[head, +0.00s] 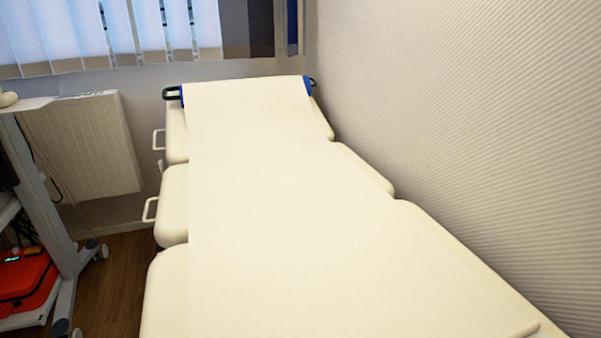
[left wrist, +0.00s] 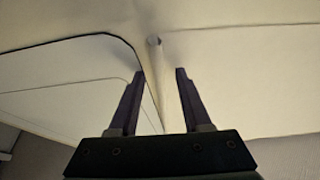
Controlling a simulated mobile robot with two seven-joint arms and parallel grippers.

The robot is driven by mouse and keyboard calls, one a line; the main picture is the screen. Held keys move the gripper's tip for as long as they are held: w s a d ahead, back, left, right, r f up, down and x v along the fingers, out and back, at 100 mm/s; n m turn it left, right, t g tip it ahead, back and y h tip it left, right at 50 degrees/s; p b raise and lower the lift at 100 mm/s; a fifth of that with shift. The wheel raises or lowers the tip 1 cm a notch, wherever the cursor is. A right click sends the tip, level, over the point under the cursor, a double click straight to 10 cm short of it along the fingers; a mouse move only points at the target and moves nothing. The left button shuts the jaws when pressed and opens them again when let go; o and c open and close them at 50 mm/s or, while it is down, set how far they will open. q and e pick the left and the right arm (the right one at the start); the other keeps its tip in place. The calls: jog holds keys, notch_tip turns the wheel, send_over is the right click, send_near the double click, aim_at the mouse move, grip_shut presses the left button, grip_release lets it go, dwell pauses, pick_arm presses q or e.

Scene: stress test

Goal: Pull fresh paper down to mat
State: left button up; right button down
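White paper (head: 270,210) lies lengthwise over the padded couch (head: 172,205), from the paper roll (head: 248,88) at its far end down to the near edge of the head view. The roll sits between blue end pieces. No separate mat can be made out. My left gripper (left wrist: 160,73) shows only in the left wrist view, with its two dark fingers apart. A pale tube-like edge (left wrist: 155,62) with a grey end runs between the fingers; I cannot tell whether they touch it. My right gripper is in neither view.
A ribbed wall (head: 460,110) runs close along the couch's right side. White handles (head: 150,209) stick out on its left. A wheeled stand (head: 50,200) with a red case (head: 28,284) stands at left. Some wooden floor (head: 118,280) is clear between.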

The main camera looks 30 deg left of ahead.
pick_arm(q)
jog(key=shift+o, duration=0.2)
jog(key=shift+r, duration=0.25)
jog(key=p+v, duration=0.4)
jog(key=v, duration=0.4)
jog(key=shift+s+a+r, duration=0.15)
jog(key=shift+r, duration=0.15)
jog(key=shift+s+a+r, duration=0.1)
jog(key=shift+a+r, duration=0.05)
jog(key=shift+r, duration=0.25)
